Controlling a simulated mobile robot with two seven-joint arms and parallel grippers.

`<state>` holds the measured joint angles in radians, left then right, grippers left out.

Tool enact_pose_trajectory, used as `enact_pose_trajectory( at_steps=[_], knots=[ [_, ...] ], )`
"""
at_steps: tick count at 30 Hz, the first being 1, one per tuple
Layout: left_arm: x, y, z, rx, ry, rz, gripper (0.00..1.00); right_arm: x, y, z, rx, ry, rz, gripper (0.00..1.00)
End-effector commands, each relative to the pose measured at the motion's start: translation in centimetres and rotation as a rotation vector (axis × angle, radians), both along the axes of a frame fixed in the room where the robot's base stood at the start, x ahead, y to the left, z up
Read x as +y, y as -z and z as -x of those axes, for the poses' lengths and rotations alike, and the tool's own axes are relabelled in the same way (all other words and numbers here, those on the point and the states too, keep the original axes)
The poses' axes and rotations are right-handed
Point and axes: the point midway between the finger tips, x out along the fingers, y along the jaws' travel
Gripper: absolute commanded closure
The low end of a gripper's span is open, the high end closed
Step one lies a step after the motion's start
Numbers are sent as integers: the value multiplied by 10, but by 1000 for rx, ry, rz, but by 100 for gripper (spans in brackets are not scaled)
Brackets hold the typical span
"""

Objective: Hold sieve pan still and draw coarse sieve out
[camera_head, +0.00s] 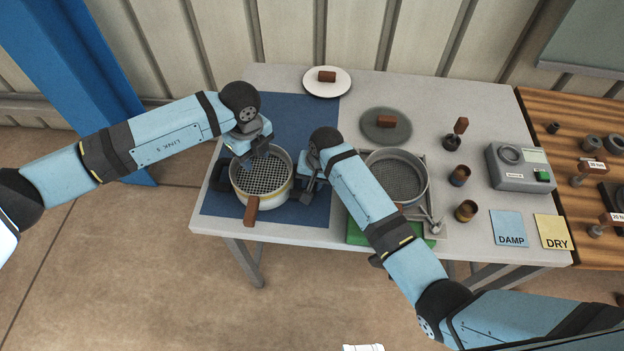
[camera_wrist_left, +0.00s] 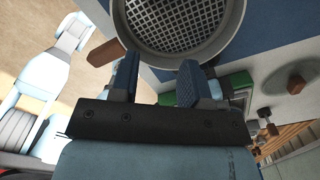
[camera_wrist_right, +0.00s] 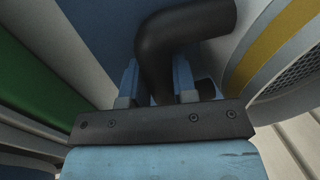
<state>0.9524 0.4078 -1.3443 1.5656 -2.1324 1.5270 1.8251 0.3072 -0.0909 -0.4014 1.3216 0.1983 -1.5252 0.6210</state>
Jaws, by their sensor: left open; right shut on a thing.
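The coarse sieve (camera_head: 262,174), a wide square mesh in a pale round rim, sits in the sieve pan (camera_head: 270,199), which has a yellow band. Its brown wooden handle (camera_head: 252,208) points toward the front; it also shows in the left wrist view (camera_wrist_left: 105,52). My left gripper (camera_head: 258,160) is open and empty over the far rim; in the left wrist view its fingers (camera_wrist_left: 158,75) are apart beside the rim, with nothing between them. My right gripper (camera_head: 309,190) is shut on the pan's black side handle (camera_wrist_right: 170,45); the handle's far end is partly hidden.
The pan stands on a blue mat (camera_head: 310,115). To its right, a finer sieve (camera_head: 421,178) sits on a tray, partly behind my right arm. Behind are a white plate (camera_head: 343,85) and a grey disc (camera_head: 374,137) with brown blocks. Cups and a grey device (camera_head: 510,178) stand farther right.

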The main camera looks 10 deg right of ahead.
Motion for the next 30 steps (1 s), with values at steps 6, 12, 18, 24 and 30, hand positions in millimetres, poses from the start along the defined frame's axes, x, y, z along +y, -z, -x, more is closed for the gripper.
enact_pose_trajectory(
  at_steps=[6,12,18,24,30],
  knots=[
    [0,0,0,0,0,0,57,0,0,0,0,0,0,97],
    [0,0,0,0,0,0,57,0,0,0,0,0,0,97],
    [10,-5,4,1,-4,1,67,0,0,0,0,0,0,97],
    [44,-27,24,2,-13,1,67,0,0,0,0,0,0,97],
    [53,-22,30,1,-15,0,67,0,0,0,0,0,0,97]
  ],
)
